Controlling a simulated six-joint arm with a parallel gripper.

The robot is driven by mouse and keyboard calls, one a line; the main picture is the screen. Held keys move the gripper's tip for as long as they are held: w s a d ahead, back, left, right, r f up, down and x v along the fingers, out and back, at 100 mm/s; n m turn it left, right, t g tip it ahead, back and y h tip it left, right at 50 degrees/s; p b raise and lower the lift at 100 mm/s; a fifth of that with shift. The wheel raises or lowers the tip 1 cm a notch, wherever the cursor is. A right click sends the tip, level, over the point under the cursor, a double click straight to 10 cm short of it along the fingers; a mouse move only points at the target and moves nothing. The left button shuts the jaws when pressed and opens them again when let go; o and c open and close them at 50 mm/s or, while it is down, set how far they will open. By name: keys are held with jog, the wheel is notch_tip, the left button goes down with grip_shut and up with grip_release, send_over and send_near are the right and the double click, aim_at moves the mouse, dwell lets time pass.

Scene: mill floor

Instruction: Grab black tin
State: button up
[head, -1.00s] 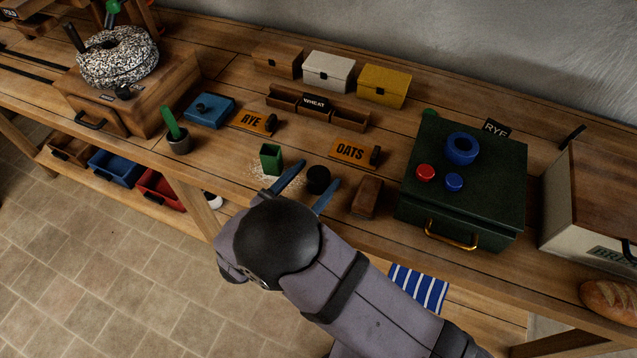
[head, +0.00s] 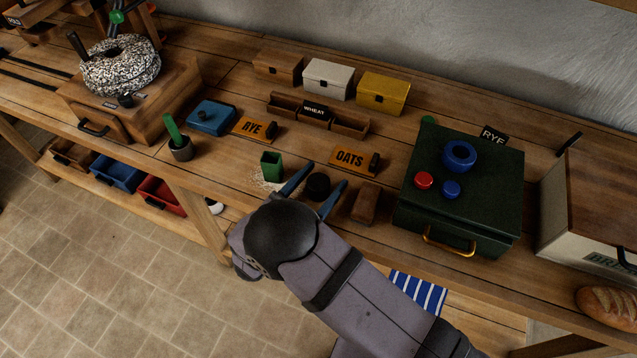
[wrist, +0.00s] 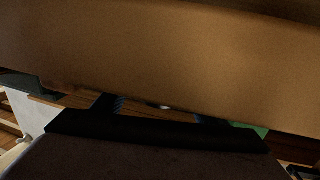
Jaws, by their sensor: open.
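The black tin (head: 318,186) is a small round dark tin standing on the workbench, near its front edge. My gripper (head: 315,188) is open, with one blue finger on the left of the tin and one on the right. The tin appears between the fingertips; I cannot tell whether either finger touches it. In the wrist view a large blurred brown surface covers the upper part. Parts of the blue fingers (wrist: 160,108) show below it, and I cannot make out the tin there.
A green open cup (head: 271,166) stands by spilled grain left of the fingers. A brown block (head: 366,203) stands close on the right. The OATS sign (head: 350,161) lies behind. A large dark green box (head: 465,215) is farther right.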

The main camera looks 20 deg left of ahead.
jog(key=shift+x, duration=1.35)
jog(key=c, duration=1.2)
jog(key=shift+r, duration=0.2)
notch_tip(320, 180, up, 10)
jog(key=b, duration=0.1)
jog(key=shift+f, duration=0.15)
